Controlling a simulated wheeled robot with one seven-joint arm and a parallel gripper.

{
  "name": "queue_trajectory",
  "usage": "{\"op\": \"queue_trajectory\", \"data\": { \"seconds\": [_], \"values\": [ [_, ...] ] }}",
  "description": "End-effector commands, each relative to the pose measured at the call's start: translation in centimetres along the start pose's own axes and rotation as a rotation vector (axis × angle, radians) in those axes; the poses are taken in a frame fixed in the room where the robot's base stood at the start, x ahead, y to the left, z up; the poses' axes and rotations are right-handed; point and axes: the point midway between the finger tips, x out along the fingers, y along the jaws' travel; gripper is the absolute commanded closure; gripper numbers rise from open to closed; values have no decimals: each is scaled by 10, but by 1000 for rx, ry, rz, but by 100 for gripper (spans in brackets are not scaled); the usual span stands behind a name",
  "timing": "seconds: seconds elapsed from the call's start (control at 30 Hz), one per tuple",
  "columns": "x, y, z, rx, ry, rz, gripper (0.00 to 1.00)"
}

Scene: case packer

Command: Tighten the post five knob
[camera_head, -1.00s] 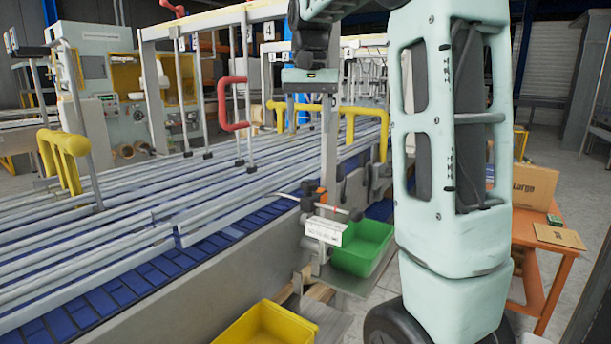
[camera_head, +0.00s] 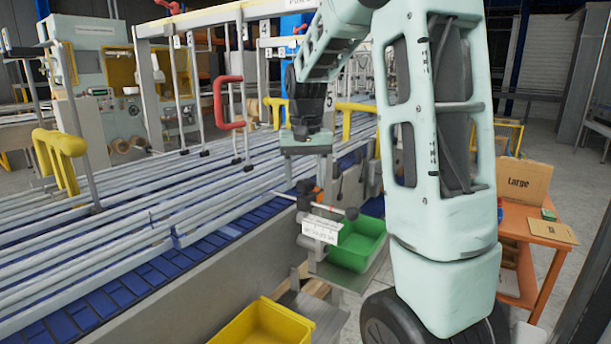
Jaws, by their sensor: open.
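A post label reading 5 (camera_head: 330,101) shows just right of my gripper (camera_head: 306,150), on the near side of the conveyor. The post under it is mostly hidden behind my gripper and arm, and I cannot make out its knob. My gripper hangs pointing down over the near rails, left of the yellow bar. It is open, with nothing seen in it; its fingertips are small and dark.
The railed conveyor (camera_head: 100,240) fills the left. Below my gripper, a bracket with an orange-black clamp (camera_head: 306,188) and a thin rod (camera_head: 335,209) sticks out. A green bin (camera_head: 358,250), a yellow bin (camera_head: 262,325) and an orange table (camera_head: 520,222) stand near.

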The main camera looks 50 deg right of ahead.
Motion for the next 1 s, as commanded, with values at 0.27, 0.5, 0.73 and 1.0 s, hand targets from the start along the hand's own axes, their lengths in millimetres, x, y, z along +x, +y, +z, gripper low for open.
{"op": "queue_trajectory", "data": {
  "seconds": [0.27,0.5,0.73,1.0],
  "values": [
    [0,0,0,0,0,0,88],
    [-1,0,0,17,0,0,88],
    [-1,0,0,111,0,0,88],
    [-2,0,0,336,0,1,88]
  ]
}}
